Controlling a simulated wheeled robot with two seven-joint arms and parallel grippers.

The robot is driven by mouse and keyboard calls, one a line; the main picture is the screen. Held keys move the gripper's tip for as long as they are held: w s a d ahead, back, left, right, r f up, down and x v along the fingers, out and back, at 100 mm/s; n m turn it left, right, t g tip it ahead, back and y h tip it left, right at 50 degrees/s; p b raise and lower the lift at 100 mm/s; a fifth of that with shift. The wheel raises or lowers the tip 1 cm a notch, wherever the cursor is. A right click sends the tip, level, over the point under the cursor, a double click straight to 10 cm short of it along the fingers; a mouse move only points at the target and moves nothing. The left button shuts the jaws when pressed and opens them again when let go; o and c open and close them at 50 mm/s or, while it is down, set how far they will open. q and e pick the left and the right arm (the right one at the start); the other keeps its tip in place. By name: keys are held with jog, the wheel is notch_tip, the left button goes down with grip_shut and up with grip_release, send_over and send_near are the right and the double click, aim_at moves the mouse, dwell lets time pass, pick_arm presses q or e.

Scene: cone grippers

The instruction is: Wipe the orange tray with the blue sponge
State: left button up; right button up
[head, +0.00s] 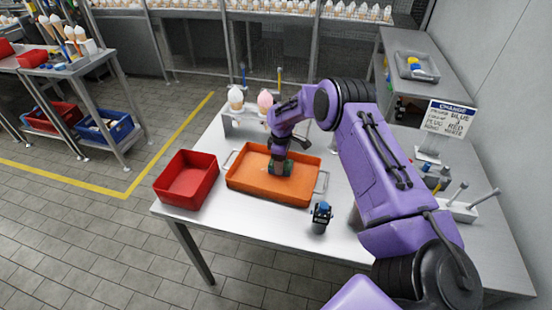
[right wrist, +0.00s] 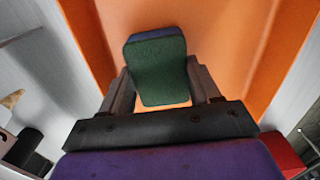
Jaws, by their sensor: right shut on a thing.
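The orange tray (head: 240,184) lies on the metal table, with a handle at each end. My right gripper (head: 281,167) reaches down into the tray near its middle. In the right wrist view, my right gripper (right wrist: 160,88) is shut on the blue sponge (right wrist: 157,70), whose green side faces the camera and whose blue shows along the far edge. The tray floor (right wrist: 190,20) shows behind the sponge. I cannot tell whether the sponge touches the floor. My left gripper is not in view.
A red bin (head: 187,180) stands left of the tray. A small dark item with a blue top (head: 321,217) stands in front of it. A holder with two cones (head: 240,117) is behind. A sign (head: 447,118) and a white rack (head: 458,211) are at right.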

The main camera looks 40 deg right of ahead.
jog(key=r, duration=0.1)
jog(key=r+p, duration=0.1)
jog(key=r, duration=0.1)
jog(key=r+p, duration=0.1)
jog(key=shift+s+d+r, duration=0.15)
jog(key=shift+s, duration=0.2)
jog(key=shift+w+r+p, duration=0.2)
jog(key=shift+r+p, duration=0.75)
jog(key=shift+r, duration=0.05)
jog(key=shift+s+r+p, duration=0.15)
jog(key=shift+r+p, duration=0.45)
jog(key=shift+r, duration=0.25)
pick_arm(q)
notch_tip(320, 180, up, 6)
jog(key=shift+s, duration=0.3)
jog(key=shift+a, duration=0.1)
pick_arm(e)
jog(key=shift+f, duration=0.15)
